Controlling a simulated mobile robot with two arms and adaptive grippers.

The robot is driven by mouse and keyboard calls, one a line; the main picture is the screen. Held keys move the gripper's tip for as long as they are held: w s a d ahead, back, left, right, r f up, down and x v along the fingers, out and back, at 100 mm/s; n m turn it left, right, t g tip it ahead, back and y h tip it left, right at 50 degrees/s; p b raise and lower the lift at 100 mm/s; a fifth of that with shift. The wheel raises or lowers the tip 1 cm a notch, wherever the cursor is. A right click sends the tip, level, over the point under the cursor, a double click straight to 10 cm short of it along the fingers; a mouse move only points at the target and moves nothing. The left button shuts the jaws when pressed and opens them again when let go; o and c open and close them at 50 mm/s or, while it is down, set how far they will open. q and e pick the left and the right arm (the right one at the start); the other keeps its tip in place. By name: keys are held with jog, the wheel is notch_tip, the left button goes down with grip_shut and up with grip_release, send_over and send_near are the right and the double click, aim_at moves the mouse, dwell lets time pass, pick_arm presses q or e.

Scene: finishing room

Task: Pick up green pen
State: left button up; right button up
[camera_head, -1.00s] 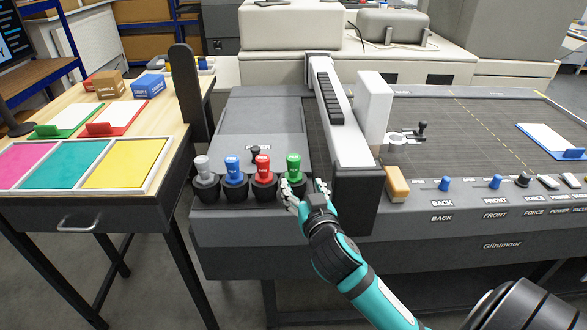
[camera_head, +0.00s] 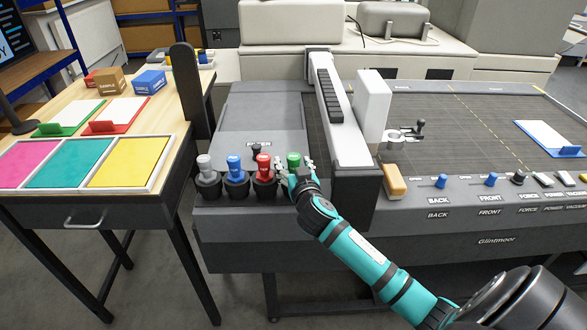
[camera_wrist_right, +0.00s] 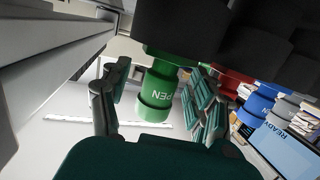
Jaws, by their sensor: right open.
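The green pen (camera_head: 293,159) stands upright in a black holder at the right end of a row of pens on the plotter's left front. My right gripper (camera_head: 296,171) is at the green pen, in front of it, and hides its lower part. In the right wrist view the green pen (camera_wrist_right: 157,92) sits between the two open fingers (camera_wrist_right: 158,105), with a gap visible on the left side. The right fingers look close to it on the other side. My left gripper is in neither view.
A red pen (camera_head: 264,165), a blue pen (camera_head: 235,165) and a grey pen (camera_head: 205,165) stand close on the left. The white gantry (camera_head: 338,120) with its dark front end rises just to the right. A wooden table (camera_head: 160,130) stands further left.

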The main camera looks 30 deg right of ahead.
jog(key=shift+s, duration=0.1)
jog(key=shift+c, duration=0.4)
jog(key=shift+c, duration=1.2)
grip_shut()
